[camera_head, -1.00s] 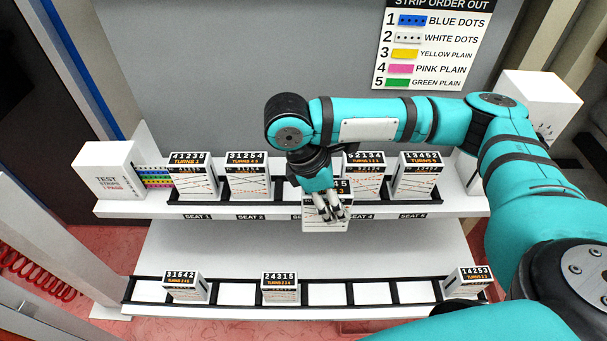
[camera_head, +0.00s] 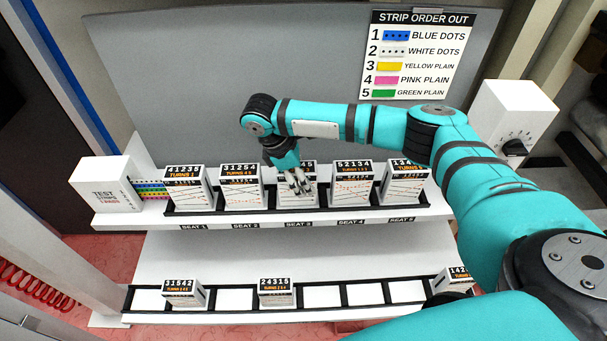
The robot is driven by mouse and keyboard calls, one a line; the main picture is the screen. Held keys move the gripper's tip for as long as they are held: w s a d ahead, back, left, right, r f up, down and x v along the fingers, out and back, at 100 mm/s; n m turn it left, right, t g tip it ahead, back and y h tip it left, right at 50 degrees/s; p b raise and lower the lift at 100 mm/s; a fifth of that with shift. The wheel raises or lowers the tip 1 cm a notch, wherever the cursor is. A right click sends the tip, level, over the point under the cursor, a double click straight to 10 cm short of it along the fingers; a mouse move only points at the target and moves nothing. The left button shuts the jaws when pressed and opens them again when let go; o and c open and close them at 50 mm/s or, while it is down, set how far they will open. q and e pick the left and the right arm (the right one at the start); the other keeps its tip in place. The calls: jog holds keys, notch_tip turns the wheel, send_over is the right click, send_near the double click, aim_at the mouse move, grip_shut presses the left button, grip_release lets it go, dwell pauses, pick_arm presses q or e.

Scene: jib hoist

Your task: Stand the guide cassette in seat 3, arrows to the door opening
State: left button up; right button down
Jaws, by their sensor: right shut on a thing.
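My right gripper (camera_head: 299,184) is shut on a white guide cassette (camera_head: 297,200), reaching it from above and behind. The cassette stands upright at seat 3 of the upper rack (camera_head: 190,211), in line with its neighbours. My fingers and wrist cover much of its face; only "45" of its top number shows. I cannot tell whether it rests fully on the seat floor, and its arrows are not readable. Cassettes 41235 (camera_head: 187,191), 31254 (camera_head: 241,190), 52134 (camera_head: 353,186) and one starting "134" (camera_head: 402,187) fill the other seats. My left gripper is not in view.
The lower rack (camera_head: 235,299) holds cassettes 31542 (camera_head: 185,296), 24315 (camera_head: 277,294) and one at right (camera_head: 448,280), with empty places between. A test strips box (camera_head: 103,188) stands left, a white box with a dial (camera_head: 512,120) right. A strip order sign (camera_head: 418,55) hangs behind.

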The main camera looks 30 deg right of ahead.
jog(key=c, duration=0.7)
grip_release()
jog(key=shift+f, duration=0.15)
jog(key=shift+w+a+r+b, duration=0.1)
jog(key=shift+a+r+b, duration=0.1)
jog(key=shift+r+b, duration=0.2)
jog(key=b+v, duration=0.1)
jog(key=v, duration=1)
jog(key=shift+r+b, duration=0.25)
jog(key=shift+b, duration=0.1)
